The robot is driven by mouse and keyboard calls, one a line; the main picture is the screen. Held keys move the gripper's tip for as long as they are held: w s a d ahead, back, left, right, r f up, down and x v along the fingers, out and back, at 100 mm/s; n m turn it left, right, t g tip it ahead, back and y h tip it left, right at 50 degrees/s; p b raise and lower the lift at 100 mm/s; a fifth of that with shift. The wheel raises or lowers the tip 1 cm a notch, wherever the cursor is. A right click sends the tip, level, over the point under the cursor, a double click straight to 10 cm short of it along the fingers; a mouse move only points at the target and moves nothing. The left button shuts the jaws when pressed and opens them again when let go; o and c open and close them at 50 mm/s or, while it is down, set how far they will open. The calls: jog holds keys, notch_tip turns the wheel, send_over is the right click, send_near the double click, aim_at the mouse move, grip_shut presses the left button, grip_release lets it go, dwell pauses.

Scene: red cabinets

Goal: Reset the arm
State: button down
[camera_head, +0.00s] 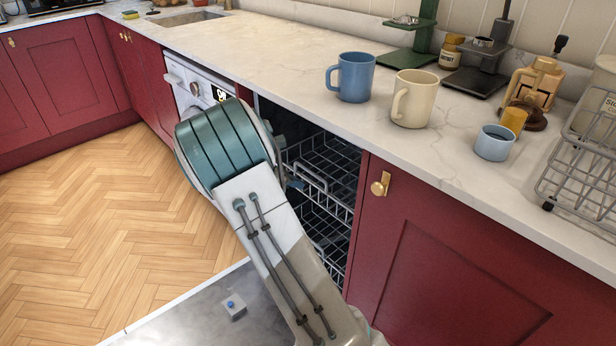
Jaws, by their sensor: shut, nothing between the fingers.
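My arm crosses the lower middle of the head view, in front of an open dishwasher. Its teal rounded link and pale link hide part of the opening. My gripper cannot be made out; the arm's end is hidden behind its own links. The dishwasher's wire racks (325,185) show to the right of the arm, and its lowered metal door (190,318) lies below.
The marble counter (290,60) holds a blue mug (354,78), a cream mug (413,100), a small light-blue cup (494,143) and a wire rack (585,180). A red cabinet door (450,270) stands right of the dishwasher. Wooden floor (90,220) is clear at left.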

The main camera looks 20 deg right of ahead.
jog(key=p+v, duration=0.2)
jog(key=v, duration=0.6)
jog(key=s+a+r+m+t+y+p, duration=0.2)
jog(key=s+r+m+y+p, duration=0.7)
jog(key=s+r+m+p, duration=1)
jog(key=s+a+r+p, duration=0.1)
jog(key=s+r+p, duration=0.2)
jog(key=s+r, duration=0.7)
jog(key=shift+s+a+r+y, duration=0.3)
jog(key=shift+s+r, duration=0.1)
jog(key=shift+s, duration=0.1)
